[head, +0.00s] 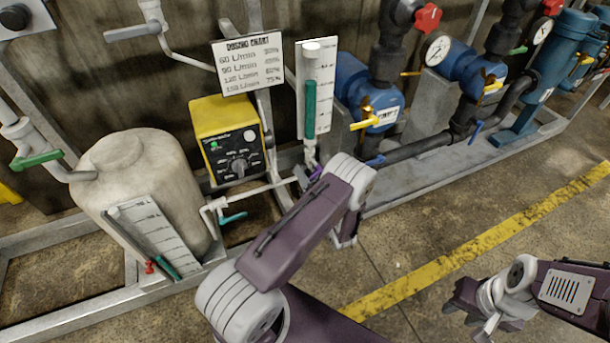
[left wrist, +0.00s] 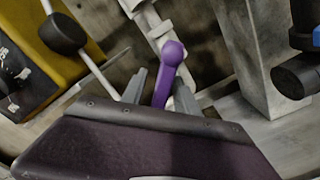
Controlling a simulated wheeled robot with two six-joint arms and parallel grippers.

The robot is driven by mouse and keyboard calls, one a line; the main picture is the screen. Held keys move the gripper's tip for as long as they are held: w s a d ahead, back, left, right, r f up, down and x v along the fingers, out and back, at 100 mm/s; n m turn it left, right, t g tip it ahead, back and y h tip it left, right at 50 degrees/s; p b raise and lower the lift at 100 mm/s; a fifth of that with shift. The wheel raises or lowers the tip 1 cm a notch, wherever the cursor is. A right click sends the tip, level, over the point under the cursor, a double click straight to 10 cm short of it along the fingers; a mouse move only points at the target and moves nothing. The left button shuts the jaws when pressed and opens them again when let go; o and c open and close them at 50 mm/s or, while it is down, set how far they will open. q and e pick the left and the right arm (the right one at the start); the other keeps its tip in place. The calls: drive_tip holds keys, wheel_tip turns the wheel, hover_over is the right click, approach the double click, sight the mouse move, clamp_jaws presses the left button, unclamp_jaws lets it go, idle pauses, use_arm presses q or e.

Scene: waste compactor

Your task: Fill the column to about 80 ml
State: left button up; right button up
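The clear column (head: 311,62) stands upright in front of a white scale board (head: 326,72) at the centre back in the head view. Teal liquid (head: 310,108) fills its lower part, to somewhat above half height; the scale figures are too small to read. My left gripper (head: 312,176) is just below the column. In the left wrist view, a purple lever with a round knob (left wrist: 172,54) stands between the fingers of my left gripper (left wrist: 160,88). The fingers are apart, with a gap on the lever's left side. My right gripper (head: 472,304) hangs over the floor at lower right, apparently empty.
A yellow control box (head: 226,138) with a dial and a dosing chart (head: 248,63) are left of the column. A beige tank (head: 135,170) with its own gauge stands further left. Blue pumps (head: 365,100) and piping are right. The floor at right is clear.

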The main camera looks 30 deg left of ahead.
use_arm(q)
clamp_jaws()
drive_tip(key=shift+f, duration=0.1)
idle(1.1)
